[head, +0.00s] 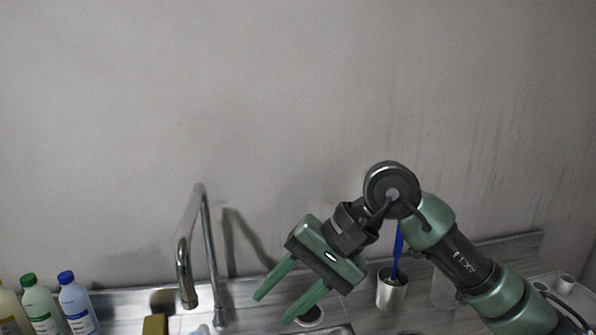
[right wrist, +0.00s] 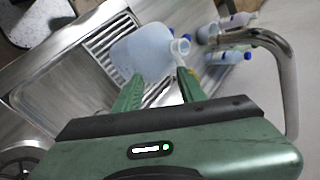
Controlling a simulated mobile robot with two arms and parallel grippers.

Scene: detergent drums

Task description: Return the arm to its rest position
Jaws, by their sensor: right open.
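My right arm (head: 470,265) reaches in from the right in the head view. Its green right gripper (head: 273,309) points down and left in front of the counter, with its fingers apart and nothing visible between them. In the right wrist view the open fingers (right wrist: 159,82) point toward a pale blue translucent jug (right wrist: 140,55) in the sink area. The fingertips overlap the jug's near edge in that picture; I cannot tell the distance between them. My left gripper is not in view.
A tall curved faucet (head: 208,255) rises left of the gripper. Several bottles (head: 78,302) stand at the far left. A metal cup (head: 391,290) with a blue-handled brush (head: 398,250) stands behind the arm. A ribbed metal drainer (right wrist: 105,40) lies by the jug. The wall above is bare.

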